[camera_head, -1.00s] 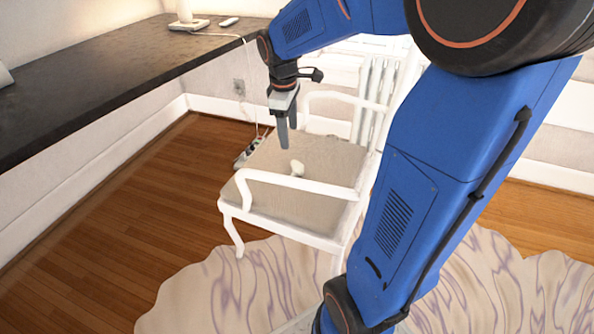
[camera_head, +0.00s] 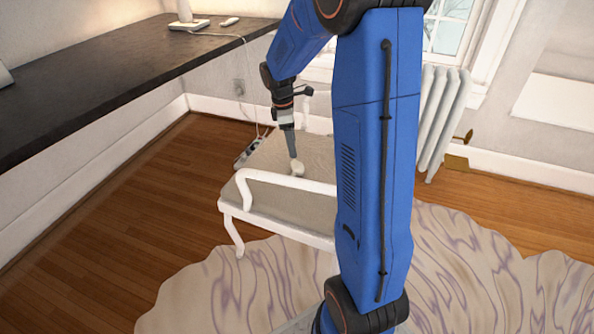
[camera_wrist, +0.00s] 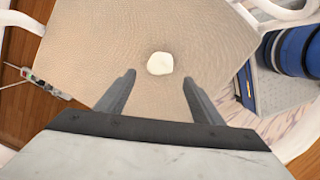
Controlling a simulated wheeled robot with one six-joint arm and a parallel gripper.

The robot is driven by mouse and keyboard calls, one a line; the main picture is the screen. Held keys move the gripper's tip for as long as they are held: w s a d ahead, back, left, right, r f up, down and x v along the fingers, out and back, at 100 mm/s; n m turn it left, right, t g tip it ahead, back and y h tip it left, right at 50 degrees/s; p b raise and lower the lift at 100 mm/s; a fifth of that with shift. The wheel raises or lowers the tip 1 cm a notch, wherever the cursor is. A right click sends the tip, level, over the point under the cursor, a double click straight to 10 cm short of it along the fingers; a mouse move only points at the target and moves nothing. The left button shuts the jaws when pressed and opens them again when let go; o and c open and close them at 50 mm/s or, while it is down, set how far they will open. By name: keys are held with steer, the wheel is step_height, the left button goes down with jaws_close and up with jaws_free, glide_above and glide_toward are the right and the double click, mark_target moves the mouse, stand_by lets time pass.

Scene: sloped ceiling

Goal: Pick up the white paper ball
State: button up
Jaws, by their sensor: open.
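The white paper ball (camera_head: 297,167) lies on the beige seat of the white chair (camera_head: 290,181). In the wrist view the paper ball (camera_wrist: 160,63) sits on the seat (camera_wrist: 95,40), a little beyond the fingertips and roughly centred between them. My gripper (camera_head: 293,155) points down over the seat close to the ball. In the wrist view my gripper (camera_wrist: 158,78) has its two fingers apart with nothing between them. Whether a finger touches the ball cannot be told.
The chair's white armrests flank the seat. A dark counter (camera_head: 90,85) runs along the left. A power strip (camera_head: 250,150) lies on the wood floor behind the chair. A radiator (camera_head: 440,115) stands at the back right. A pale rug (camera_head: 470,270) covers the floor in front.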

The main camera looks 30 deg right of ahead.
mark_target(297, 164)
steer(key=f, duration=0.6)
steer(key=shift+s+d, duration=0.25)
steer(key=shift+d, duration=0.1)
steer(key=shift+s+d+f, duration=0.1)
steer(key=shift+s+f, duration=0.05)
steer(key=shift+f, duration=0.75)
steer(key=shift+s+d+f, duration=0.1)
steer(key=shift+d+f, duration=0.05)
steer(key=shift+f, duration=0.7)
steer(key=shift+s+d+f, duration=0.1)
steer(key=shift+s+f, duration=0.05)
steer(key=shift+f, duration=0.75)
steer(key=shift+c, duration=0.2)
steer(key=c, duration=1)
